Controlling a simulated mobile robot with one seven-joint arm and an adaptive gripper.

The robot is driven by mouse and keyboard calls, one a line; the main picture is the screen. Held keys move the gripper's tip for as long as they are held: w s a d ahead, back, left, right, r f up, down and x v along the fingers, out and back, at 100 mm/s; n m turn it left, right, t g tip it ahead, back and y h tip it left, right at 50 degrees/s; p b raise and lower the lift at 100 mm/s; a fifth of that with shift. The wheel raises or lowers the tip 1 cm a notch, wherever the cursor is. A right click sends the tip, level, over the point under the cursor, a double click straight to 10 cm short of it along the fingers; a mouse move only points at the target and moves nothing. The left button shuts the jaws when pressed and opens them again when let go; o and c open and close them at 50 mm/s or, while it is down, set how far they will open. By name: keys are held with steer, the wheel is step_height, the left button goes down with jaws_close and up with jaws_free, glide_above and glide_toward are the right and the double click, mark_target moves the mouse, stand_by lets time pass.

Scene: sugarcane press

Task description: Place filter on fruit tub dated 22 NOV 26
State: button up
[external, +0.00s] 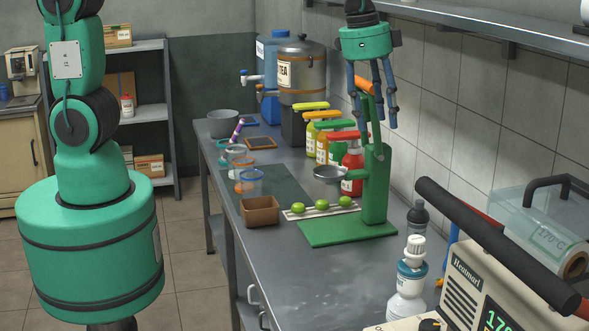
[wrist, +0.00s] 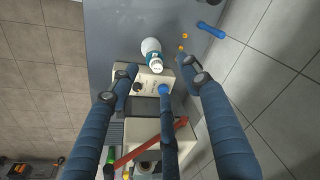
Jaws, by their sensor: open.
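Small clear tubs stand on the counter left of centre in the external view. My gripper (external: 377,115) is open and empty, high above the counter near the press, apart from the tubs. In the wrist view my spread fingers (wrist: 160,75) hang over the counter's machine end; no tub shows there.
A white bottle (external: 407,290) and a heat sealer (external: 470,285) stand at the near end. A brown box (external: 260,211), limes (external: 322,205) and several colored bottles (external: 352,165) stand around the press. An overhead shelf (external: 470,30) runs along the right wall.

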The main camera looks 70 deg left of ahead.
steer(key=s+a+r+n+t, duration=0.1)
steer(key=s+a+r+n, duration=0.1)
steer(key=s+a+r, duration=0.55)
steer(key=s+a+r+n, duration=0.1)
steer(key=s+a, duration=0.3)
steer(key=s, duration=0.3)
steer(key=s+a+r+n+t, duration=0.1)
steer(key=s+a+r+n, duration=0.1)
steer(key=s+a, duration=0.3)
steer(key=s+a+r+n+t, duration=0.1)
steer(key=s+a, duration=0.3)
steer(key=s, duration=0.6)
steer(key=shift+s+a+r+n+y, duration=0.3)
steer(key=shift+s+a+r+n, duration=0.1)
steer(key=shift+r, duration=0.15)
steer(key=shift+f, duration=0.15)
step_height(320, 180, down, 8)
steer(key=b, duration=0.8)
